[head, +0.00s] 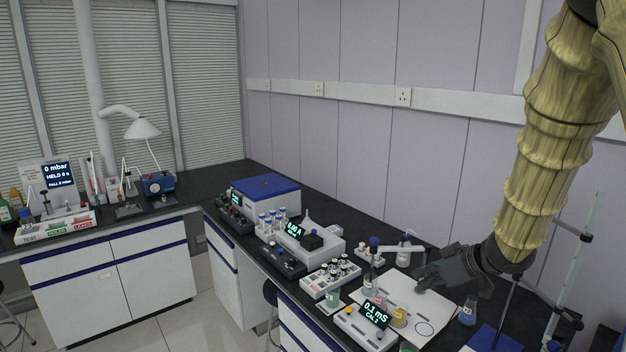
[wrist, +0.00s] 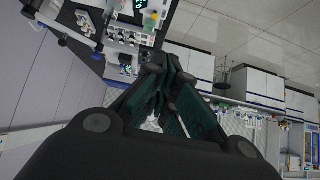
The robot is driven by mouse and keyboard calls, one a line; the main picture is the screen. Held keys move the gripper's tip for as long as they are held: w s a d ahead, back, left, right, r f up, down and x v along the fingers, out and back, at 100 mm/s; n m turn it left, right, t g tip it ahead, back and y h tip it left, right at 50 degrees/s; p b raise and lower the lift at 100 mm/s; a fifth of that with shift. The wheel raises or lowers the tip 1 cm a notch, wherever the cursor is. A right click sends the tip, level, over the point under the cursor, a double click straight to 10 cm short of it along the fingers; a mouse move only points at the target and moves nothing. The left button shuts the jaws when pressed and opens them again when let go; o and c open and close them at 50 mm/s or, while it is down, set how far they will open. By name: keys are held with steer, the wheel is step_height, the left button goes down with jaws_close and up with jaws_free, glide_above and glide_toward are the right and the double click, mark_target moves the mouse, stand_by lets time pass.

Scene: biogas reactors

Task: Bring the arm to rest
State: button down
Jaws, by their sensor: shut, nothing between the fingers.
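My arm comes down from the upper right in the head view, in a pale yellow ribbed sleeve. My gripper (head: 432,278) is dark and points left above the white sheet on the right-hand bench. In the wrist view my gripper (wrist: 158,68) shows its two fingers closed together at the tips, with nothing held between them. The gripper hides part of the sheet and some of the bench behind it.
The dark bench (head: 345,216) is crowded near the gripper: a conductivity meter (head: 370,318), a vial rack (head: 330,278), a blue-liquid flask (head: 468,311) and a stand rod (head: 572,265). A blue-lidded box (head: 265,192) sits further back. The air above the bench's left part is clear.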

steer(key=s+a+f+m+g+h+b, duration=0.1)
steer(key=s+f, duration=0.2)
steer(key=f, duration=0.7)
steer(key=s+a+f+m+b, duration=0.2)
steer(key=s+f, duration=0.1)
steer(key=f, duration=0.8)
steer(key=s+a+f+m+g+h+b, duration=0.1)
steer(key=s+f, duration=0.2)
steer(key=f, duration=0.7)
steer(key=s+f+m+g+h+b, duration=0.1)
steer(key=s+f+g+b, duration=0.1)
steer(key=s+f, duration=0.9)
steer(key=s+f+m+g+h+b, duration=0.2)
steer(key=s+f, duration=0.9)
steer(key=s, duration=0.9)
steer(key=shift+s+d+m+g+h+b, duration=0.2)
steer(key=shift+m+g+h+b, duration=0.1)
steer(key=shift+g+b, duration=0.3)
